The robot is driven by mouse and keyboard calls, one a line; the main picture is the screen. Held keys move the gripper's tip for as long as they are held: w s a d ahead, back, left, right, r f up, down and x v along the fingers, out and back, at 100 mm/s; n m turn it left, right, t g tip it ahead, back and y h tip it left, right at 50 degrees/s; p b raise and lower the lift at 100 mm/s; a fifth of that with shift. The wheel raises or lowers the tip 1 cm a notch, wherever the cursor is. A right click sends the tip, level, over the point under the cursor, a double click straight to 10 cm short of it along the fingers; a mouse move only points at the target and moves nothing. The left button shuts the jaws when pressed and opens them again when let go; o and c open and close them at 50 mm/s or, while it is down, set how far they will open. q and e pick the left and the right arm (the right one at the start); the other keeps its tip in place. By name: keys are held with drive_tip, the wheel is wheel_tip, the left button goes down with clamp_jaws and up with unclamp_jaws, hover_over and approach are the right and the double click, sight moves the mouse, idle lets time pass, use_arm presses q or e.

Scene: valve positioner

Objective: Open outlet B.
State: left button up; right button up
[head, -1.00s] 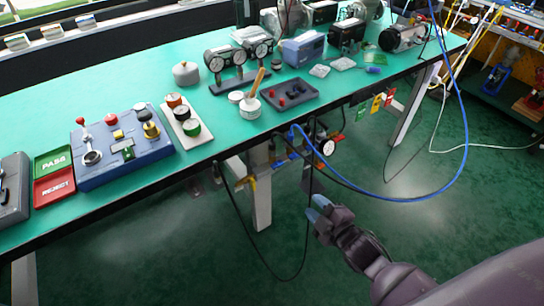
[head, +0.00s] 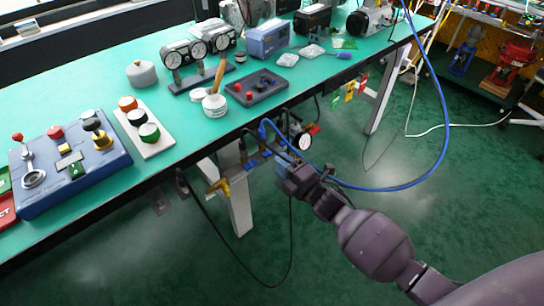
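Under the front edge of the bench hangs a pipe assembly with a round white-faced gauge (head: 302,141), a red part (head: 313,128) beside it, and a yellow valve handle (head: 218,186) at its left end. I cannot read which part is outlet B. My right gripper (head: 283,161) reaches in from the lower right, its blue-tipped fingers at the assembly just below and left of the gauge. The fingers overlap the pipework, so I cannot tell whether they touch it or how far apart they are. My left gripper is not in view.
A blue hose (head: 437,150) loops from the assembly to the right, and a black cable hangs below it. The green bench (head: 70,112) carries a control box (head: 75,178), gauges (head: 185,58) and a brush in a pot (head: 215,105). A bench leg (head: 236,205) stands behind the pipework.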

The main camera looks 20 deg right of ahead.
sight(270, 155)
drive_tip(key=shift+b+x, duration=0.3)
drive_tip(key=shift+x, duration=1.7)
clamp_jaws()
